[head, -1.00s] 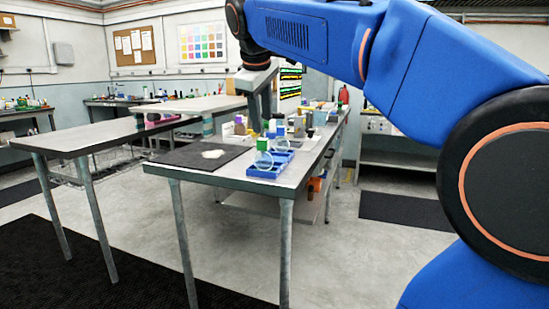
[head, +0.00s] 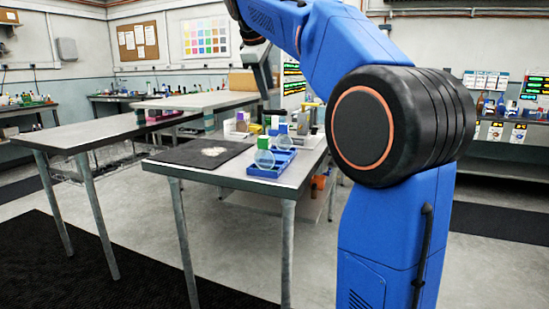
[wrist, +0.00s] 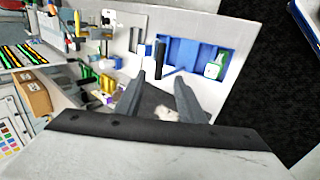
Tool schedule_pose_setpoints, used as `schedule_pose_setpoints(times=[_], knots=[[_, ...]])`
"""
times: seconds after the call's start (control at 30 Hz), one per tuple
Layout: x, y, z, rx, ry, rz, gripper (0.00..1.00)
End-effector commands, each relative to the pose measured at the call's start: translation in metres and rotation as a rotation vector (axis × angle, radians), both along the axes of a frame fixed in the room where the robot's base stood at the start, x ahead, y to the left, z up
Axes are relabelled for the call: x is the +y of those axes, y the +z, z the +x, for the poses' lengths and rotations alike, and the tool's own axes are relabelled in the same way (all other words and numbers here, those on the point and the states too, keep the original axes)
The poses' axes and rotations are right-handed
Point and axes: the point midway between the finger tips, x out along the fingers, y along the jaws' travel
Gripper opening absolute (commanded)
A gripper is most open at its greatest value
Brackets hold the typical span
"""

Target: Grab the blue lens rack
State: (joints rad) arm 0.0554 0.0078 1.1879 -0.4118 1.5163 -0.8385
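The blue lens rack (head: 268,171) lies near the front right edge of the near table in the head view. A round clear lens (head: 264,159) and small green and blue pieces stand at it. In the wrist view the rack (wrist: 206,47) is at upper right of centre, beyond the fingertips, with a green-and-white piece (wrist: 215,66) in its right part.
A dark mat (head: 185,153) with a pale patch lies left of the rack. Several small objects, including yellow pieces (wrist: 108,84), stand farther along the table. A second table (head: 85,134) stands to the left. Open floor lies in front.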

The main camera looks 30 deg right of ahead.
Motion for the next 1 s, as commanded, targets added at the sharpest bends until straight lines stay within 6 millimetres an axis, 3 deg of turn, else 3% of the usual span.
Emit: schedule_pose_setpoints(times=[0.3,0.63,1.0], knots=[[-0.022,-0.043,0.018,0.002,-0.001,0.001,0.36],[-0.029,-0.057,0.025,0.0,-0.001,0.001,0.36],[-0.046,-0.093,0.043,0.0,-0.001,0.001,0.36]])
